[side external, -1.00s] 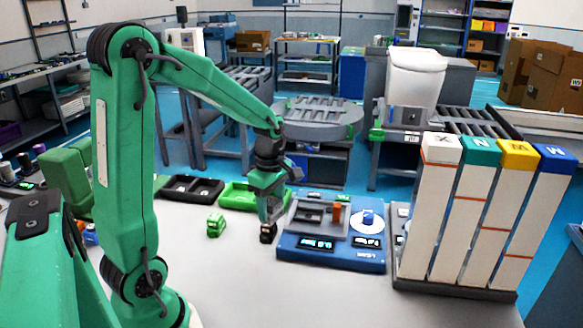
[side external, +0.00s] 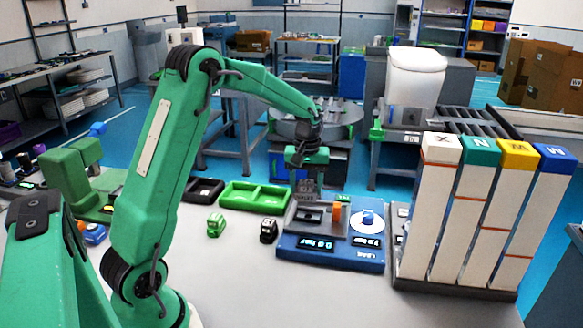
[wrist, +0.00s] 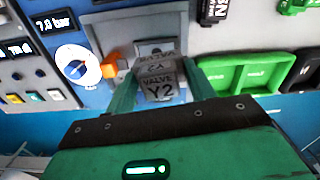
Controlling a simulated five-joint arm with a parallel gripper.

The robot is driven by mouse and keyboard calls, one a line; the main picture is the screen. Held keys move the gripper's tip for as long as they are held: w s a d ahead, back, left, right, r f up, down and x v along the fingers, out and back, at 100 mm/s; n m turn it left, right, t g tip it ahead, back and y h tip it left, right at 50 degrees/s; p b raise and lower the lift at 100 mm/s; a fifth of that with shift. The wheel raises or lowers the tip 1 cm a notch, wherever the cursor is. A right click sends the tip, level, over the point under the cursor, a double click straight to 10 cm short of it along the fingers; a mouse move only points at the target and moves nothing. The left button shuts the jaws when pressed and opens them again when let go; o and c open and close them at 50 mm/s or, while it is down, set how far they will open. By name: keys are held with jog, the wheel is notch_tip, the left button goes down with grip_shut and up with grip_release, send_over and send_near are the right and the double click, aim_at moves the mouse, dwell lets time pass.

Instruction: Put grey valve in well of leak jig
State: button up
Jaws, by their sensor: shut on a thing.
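The grey valve (wrist: 158,88), marked "VALVE Y2", sits between the two green fingers of my gripper (wrist: 161,70) in the wrist view. My gripper (side external: 307,183) is shut on it. In the side view the grey valve (side external: 306,188) is small and hard to make out against the jig. The leak jig (side external: 330,257) is a blue box with a grey top, an orange lever, a round dial and lit displays. My gripper is over the left rear of its top. In the wrist view the jig's grey block (wrist: 150,47) lies just beyond the valve, which partly hides the well.
A black valve (side external: 268,231) and a green valve (side external: 216,225) stand on the table left of the jig. A green tray (side external: 255,208) and a black tray (side external: 204,190) lie behind them. Tall white columns (side external: 435,205) stand to the right. The front table is clear.

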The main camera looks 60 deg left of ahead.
jog(key=shift+w+a+f+m, duration=0.1)
jog(key=shift+w+a+m, duration=0.05)
jog(key=shift+w+m, duration=0.55)
jog(key=shift+f, duration=0.2)
jog(key=shift+f, duration=3.05)
jog(key=shift+f, duration=0.25)
jog(key=o, duration=1.1)
